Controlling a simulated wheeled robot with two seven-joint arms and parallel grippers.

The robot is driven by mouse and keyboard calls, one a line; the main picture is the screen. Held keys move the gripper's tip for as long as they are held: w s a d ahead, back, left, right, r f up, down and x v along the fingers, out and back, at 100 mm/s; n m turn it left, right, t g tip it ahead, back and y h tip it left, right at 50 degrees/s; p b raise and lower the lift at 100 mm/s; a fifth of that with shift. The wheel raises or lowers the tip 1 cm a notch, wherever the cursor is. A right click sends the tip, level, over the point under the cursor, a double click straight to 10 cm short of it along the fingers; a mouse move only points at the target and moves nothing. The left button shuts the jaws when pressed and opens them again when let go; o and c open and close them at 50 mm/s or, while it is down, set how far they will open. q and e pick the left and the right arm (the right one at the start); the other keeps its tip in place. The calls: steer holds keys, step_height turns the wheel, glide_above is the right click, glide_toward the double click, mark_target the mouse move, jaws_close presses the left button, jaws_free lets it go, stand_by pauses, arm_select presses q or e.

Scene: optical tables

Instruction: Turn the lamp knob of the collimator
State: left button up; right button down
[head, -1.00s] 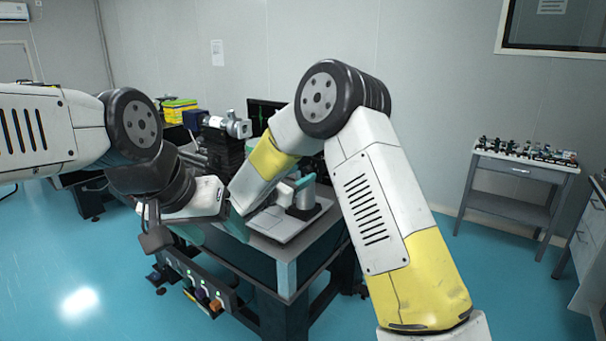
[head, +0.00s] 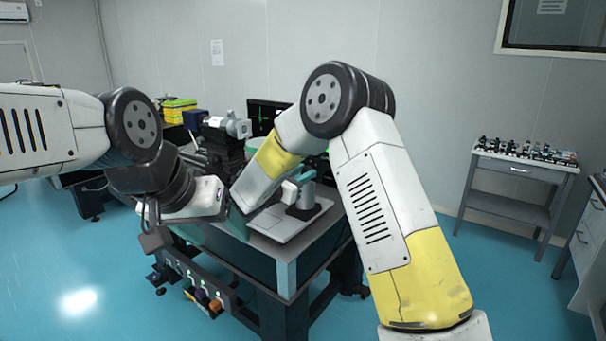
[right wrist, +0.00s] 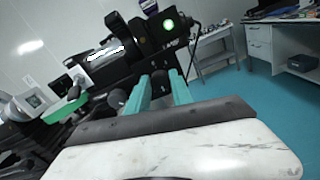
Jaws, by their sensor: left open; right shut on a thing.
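The collimator (right wrist: 135,55) is a black instrument, tilted in the right wrist view, with a glowing green-white round light (right wrist: 169,25) on its end housing. My right gripper (right wrist: 160,82) has two teal fingers, shut on a small dark knob (right wrist: 160,88) at the collimator's underside; the fingers hide most of it. Another round black knob (right wrist: 117,98) sits just left of the fingers. In the head view my right forearm and left wrist cover the grasp. My left gripper (head: 186,234) is open at the table's front left, its fingers mostly hidden below its wrist.
The optical table (head: 286,277) carries a grey mount with a white-topped device (head: 303,200) close to my right forearm. A monitor (head: 266,117) stands behind. A side table with small optics (head: 520,170) stands at the right. Blue floor between is clear.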

steer(key=m, duration=0.4)
steer(key=shift+m, duration=0.3)
steer(key=shift+f+m, duration=0.1)
steer(key=shift+m, duration=1.8)
steer(key=c, duration=1.1)
jaws_free()
steer(key=v, duration=0.8)
steer(key=shift+d, duration=0.1)
